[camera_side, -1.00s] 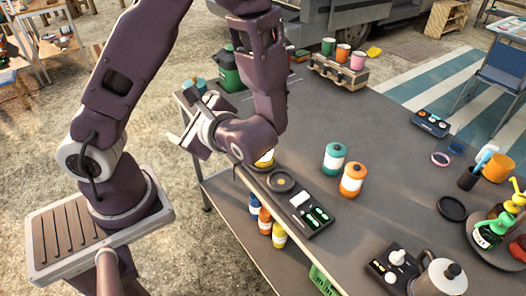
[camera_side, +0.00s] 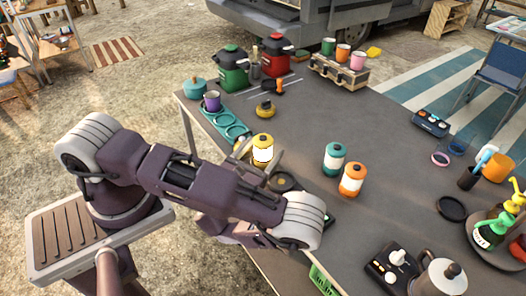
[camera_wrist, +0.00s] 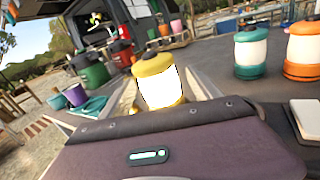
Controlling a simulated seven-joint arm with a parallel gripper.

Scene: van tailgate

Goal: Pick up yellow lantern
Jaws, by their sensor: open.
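The yellow lantern (camera_side: 262,148), with a white glowing body and yellow cap and base, stands upright on the grey table near its left edge. In the wrist view the lantern (camera_wrist: 158,82) is straight ahead of my gripper (camera_wrist: 165,92), its base partly hidden behind the gripper's dark housing. The fingers are apart, one to each side of the lantern as seen from the wrist. In the side view my gripper (camera_side: 258,157) is low at the table's near edge, beside the lantern and partly hidden. I cannot tell whether a finger touches it.
A teal lantern (camera_side: 334,160) and an orange lantern (camera_side: 352,180) stand to the right. A black round dish (camera_side: 284,182) lies close to my gripper.

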